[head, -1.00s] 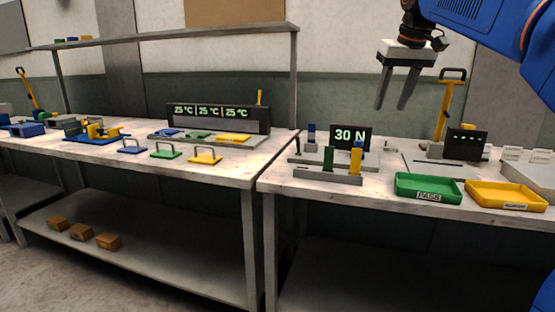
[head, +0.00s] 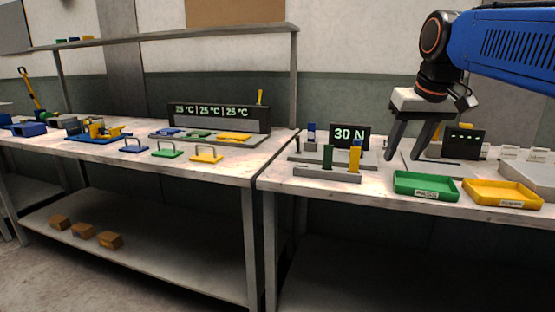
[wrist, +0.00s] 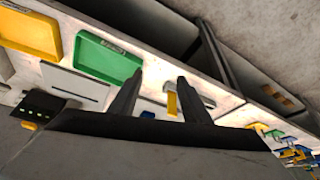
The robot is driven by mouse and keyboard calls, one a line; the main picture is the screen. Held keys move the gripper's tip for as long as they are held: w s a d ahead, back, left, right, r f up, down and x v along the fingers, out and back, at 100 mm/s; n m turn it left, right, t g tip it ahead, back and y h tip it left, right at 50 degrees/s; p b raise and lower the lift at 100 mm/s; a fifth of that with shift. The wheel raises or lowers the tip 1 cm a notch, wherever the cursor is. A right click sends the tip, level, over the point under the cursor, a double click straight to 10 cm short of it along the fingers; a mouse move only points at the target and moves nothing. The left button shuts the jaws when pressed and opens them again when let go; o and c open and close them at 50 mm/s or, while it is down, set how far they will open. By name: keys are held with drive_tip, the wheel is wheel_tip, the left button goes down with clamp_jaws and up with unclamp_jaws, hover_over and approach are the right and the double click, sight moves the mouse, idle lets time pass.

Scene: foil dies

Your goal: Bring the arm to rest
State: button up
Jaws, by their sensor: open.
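My gripper (head: 405,150) hangs from my blue arm at the right of the head view, fingers pointing down. It is open and nothing shows between the fingers. In the picture it lies just above the green PASS tray (head: 425,186) and right of the 30 N display (head: 350,136); the exact gap to the bench cannot be told. In the wrist view the two dark fingers (wrist: 155,95) stand apart, with the green tray (wrist: 104,62) to their left.
A yellow tray (head: 503,194) lies right of the green one. A stand with green and yellow blocks (head: 327,174) is left of the gripper. A dark display (head: 464,144) stands behind. The left bench (head: 235,172) holds handled plates and a temperature display (head: 218,117).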

drive_tip(key=s+f, duration=1.1)
drive_tip(key=f, duration=0.3)
drive_tip(key=s+f, duration=1.1)
drive_tip(key=f, duration=0.3)
drive_tip(key=shift+s+a+m, duration=0.15)
drive_tip(key=shift+s+m, duration=0.05)
drive_tip(key=shift+m, duration=0.1)
